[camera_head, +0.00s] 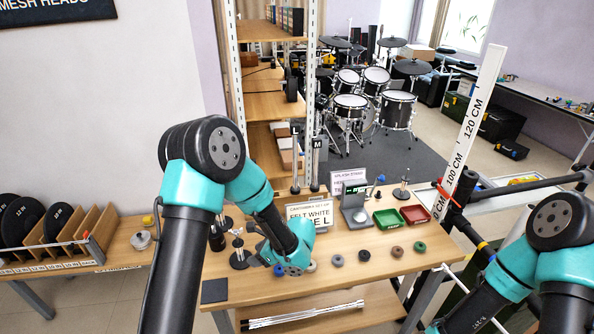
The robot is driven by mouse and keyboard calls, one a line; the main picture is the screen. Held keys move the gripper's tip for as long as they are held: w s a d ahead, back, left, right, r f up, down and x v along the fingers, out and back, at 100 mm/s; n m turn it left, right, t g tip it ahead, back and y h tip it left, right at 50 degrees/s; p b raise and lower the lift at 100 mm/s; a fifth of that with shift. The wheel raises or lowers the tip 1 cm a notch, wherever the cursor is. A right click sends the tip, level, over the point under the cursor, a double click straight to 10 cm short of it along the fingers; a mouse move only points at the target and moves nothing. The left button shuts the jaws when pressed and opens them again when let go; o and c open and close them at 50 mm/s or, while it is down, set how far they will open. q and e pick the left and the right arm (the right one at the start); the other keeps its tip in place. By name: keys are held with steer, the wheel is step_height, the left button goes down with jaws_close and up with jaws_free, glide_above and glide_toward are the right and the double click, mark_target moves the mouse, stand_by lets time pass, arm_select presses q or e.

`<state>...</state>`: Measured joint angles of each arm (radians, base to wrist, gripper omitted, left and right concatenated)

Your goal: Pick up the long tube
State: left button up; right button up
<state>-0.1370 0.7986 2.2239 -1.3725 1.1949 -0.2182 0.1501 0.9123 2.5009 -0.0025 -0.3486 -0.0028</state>
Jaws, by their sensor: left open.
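Two upright grey tubes stand at the back of the wooden table, one marked L (296,158) and one marked M (316,165). The L tube reaches a little higher than the M tube. My left gripper (280,270) is open over the left middle of the table, in front of the tubes and apart from them. It is small in view and partly hidden behind its own wrist. My right arm comes in at the lower right, and its gripper is not in view.
A row of small round pads, including a grey one (363,255), lies along the table front. A green tray (387,219) and a red tray (415,214) sit at the right. A felt sign (310,217) stands near my left wrist.

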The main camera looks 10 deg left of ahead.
mark_target(296, 176)
arm_select(q)
steer(key=w+d+r+m+t+y, duration=0.1)
steer(key=w+d+r+m+t, duration=0.3)
steer(key=w+d+t, duration=0.3)
steer(key=w+d+r+m+t+y, duration=0.1)
steer(key=w+d+r+m+t, duration=0.4)
steer(key=w, duration=0.5)
steer(key=d+r+t, duration=0.1)
steer(key=d+t, duration=0.1)
steer(key=d, duration=0.1)
steer(key=shift+d+r, duration=0.15)
steer(key=shift+d, duration=0.15)
steer(key=shift+a, duration=0.1)
steer(key=x, duration=1.2)
steer(key=shift+a, duration=0.2)
steer(key=shift+x, duration=2.5)
steer(key=shift+r, duration=0.1)
steer(key=shift+c, duration=0.5)
